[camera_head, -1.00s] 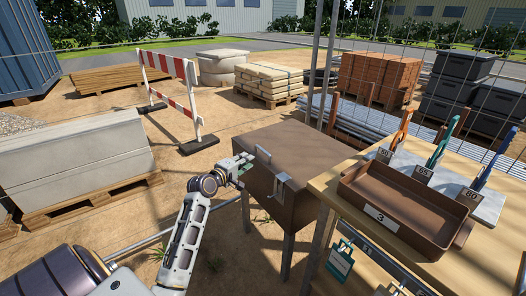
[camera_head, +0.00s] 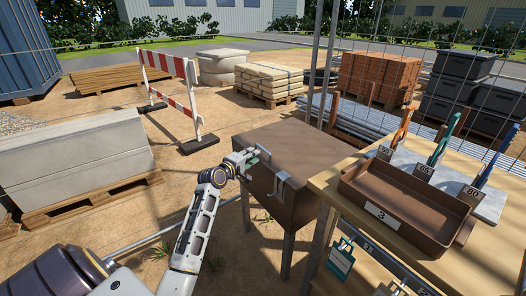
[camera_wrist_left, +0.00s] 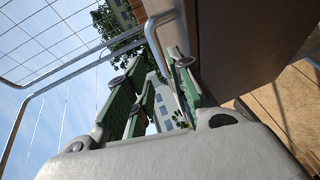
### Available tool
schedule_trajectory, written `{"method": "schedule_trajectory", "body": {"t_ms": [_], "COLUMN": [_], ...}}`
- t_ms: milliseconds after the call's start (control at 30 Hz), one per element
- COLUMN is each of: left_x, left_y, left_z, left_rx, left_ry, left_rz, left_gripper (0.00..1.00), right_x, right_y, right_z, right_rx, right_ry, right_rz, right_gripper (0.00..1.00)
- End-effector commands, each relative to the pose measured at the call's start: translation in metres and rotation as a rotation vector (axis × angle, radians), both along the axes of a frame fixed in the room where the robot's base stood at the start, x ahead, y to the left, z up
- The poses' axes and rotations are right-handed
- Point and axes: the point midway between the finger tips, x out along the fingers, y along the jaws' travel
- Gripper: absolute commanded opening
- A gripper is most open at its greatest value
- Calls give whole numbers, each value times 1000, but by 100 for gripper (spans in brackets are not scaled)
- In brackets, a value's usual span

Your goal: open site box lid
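The site box (camera_head: 305,195) is a brown box on legs in the middle of the head view, with its lid (camera_head: 305,148) down. A pale handle (camera_head: 263,153) stands at the lid's left edge, and a metal latch (camera_head: 279,184) is on the front. My left gripper (camera_head: 246,160) is at the handle. In the left wrist view, the green-padded fingers (camera_wrist_left: 158,88) are apart, and the handle bar (camera_wrist_left: 152,38) runs down toward the gap between them. Whether they touch it is unclear. My right gripper is not in view.
A wooden bench (camera_head: 335,187) with a brown tray (camera_head: 400,207) and several coloured clamps stands close to the right of the box. A red-white barrier (camera_head: 180,95) and concrete blocks (camera_head: 75,155) are to the left. Sandy ground lies open between.

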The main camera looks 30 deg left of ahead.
Motion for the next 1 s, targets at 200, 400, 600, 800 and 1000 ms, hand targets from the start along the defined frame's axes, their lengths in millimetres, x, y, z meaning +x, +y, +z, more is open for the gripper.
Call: {"method": "schedule_trajectory", "body": {"t_ms": [200, 400, 600, 800, 1000], "left_x": [19, 36, 53, 70, 84], "left_y": [0, 1, 0, 1, 1], "left_z": [-4, -6, -9, -13, -14], "left_rx": [1, 1, 1, 0, 1], "left_ry": [0, -2, -1, 0, -1], "left_rz": [0, 1, 0, 1, 1], "left_gripper": [23, 23, 23, 23, 23], "right_x": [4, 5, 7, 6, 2], "right_y": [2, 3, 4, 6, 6], "right_z": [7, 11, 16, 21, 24], "right_rx": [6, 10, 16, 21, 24], "right_ry": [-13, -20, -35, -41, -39], "right_rz": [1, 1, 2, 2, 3], "right_gripper": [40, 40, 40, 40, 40]}}
